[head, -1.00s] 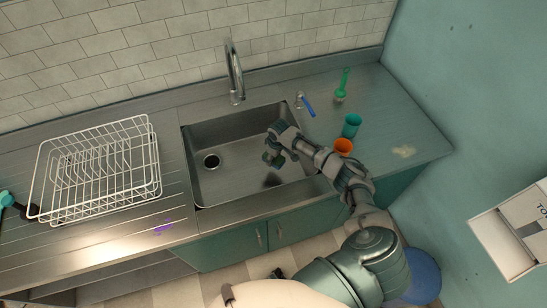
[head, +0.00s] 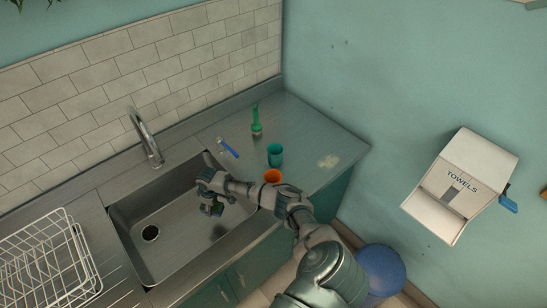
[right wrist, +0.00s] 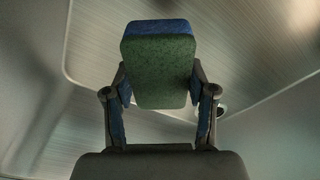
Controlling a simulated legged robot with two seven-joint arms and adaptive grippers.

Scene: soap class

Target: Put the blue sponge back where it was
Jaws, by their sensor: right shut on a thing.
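The blue sponge (right wrist: 159,28), with a green scouring face (right wrist: 160,72), is held between the two fingers of my right gripper (right wrist: 162,88) in the right wrist view. In the head view my right gripper (head: 213,207) is over the right part of the sink (head: 150,262). There the sponge is mostly hidden, with only a small greenish bit showing under the gripper. A dark shadow lies on the sink floor below. My left gripper does not show.
A teal cup (head: 275,155) and an orange cup (head: 272,175) stand right of the sink, the orange one close to my arm. A wire rack (head: 45,262) is at left. A towel box (head: 462,185) hangs on the wall.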

